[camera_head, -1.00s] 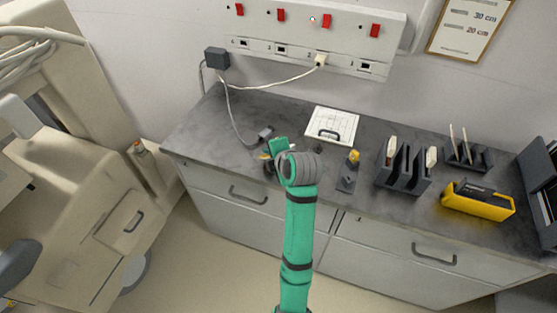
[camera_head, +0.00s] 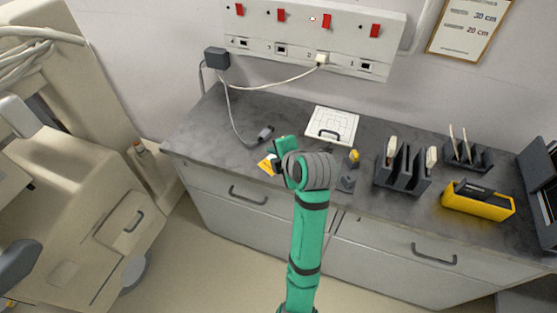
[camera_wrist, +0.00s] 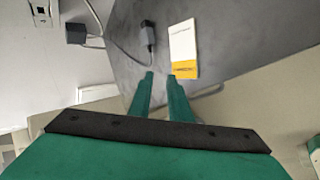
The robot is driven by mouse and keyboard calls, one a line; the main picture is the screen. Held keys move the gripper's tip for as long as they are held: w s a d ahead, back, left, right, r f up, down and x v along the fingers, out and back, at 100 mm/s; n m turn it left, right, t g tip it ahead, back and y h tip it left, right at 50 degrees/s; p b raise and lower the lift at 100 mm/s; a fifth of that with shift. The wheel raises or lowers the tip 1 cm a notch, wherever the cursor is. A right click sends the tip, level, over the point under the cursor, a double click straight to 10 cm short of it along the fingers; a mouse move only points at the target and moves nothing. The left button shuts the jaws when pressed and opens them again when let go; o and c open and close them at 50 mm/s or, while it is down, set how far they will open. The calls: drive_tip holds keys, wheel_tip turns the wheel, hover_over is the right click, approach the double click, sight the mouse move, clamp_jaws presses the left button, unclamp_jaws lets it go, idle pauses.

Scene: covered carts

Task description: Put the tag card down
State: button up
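The tag card (camera_wrist: 183,45) is white with a yellow strip at its near end. In the wrist view it appears to lie flat on the dark grey counter (camera_wrist: 230,30), close to the front edge. In the head view its yellow end (camera_head: 265,167) shows just left of my gripper, which hides part of it. My gripper (camera_wrist: 161,76) has its two green fingers apart with a gap between them. The card is ahead and to the right of that gap, its near corner by the right fingertip; whether they touch I cannot tell.
A grey cable connector (camera_head: 265,132) lies behind the card. A white gridded board (camera_head: 332,123) lies farther back. Right are a small stand with a yellow top (camera_head: 354,157), a dark slotted rack (camera_head: 402,174) and a yellow box (camera_head: 478,202). Drawer handles (camera_head: 248,195) stick out in front.

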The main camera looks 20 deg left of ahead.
wheel_tip(320, 180, up, 7)
drive_tip(key=s+d, duration=0.1)
drive_tip(key=shift+s+d+f, duration=0.15)
drive_tip(key=shift+s, duration=0.05)
drive_tip(key=s+f+m+t, duration=0.1)
drive_tip(key=f+m, duration=0.2)
drive_tip(key=f, duration=0.1)
drive_tip(key=s+d+f+m+t, duration=0.1)
drive_tip(key=f+m, duration=0.2)
drive_tip(key=f, duration=0.2)
drive_tip(key=s+d+f+m+t, duration=0.1)
drive_tip(key=f+m, duration=0.3)
drive_tip(key=shift+s+d+f+h, duration=0.25)
drive_tip(key=shift+s+h, duration=0.05)
drive_tip(key=shift+s, duration=0.1)
drive_tip(key=s+d+f+m+t+h, duration=0.2)
drive_tip(key=s+d+f+m+h, duration=0.1)
drive_tip(key=s+d+f+m, duration=0.45)
drive_tip(key=s+d+r+m+t+h, duration=0.1)
drive_tip(key=s+d+m, duration=0.1)
drive_tip(key=s, duration=0.7)
drive_tip(key=s+d+r+m+t+h, duration=0.1)
drive_tip(key=s+m, duration=0.3)
drive_tip(key=s, duration=0.4)
drive_tip(key=s+d+r+m+t+h, duration=0.1)
drive_tip(key=s+d+m, duration=0.2)
drive_tip(key=s, duration=0.6)
drive_tip(key=shift+s+d+r, duration=0.3)
drive_tip(key=shift+s+d, duration=0.05)
drive_tip(key=shift+d, duration=0.15)
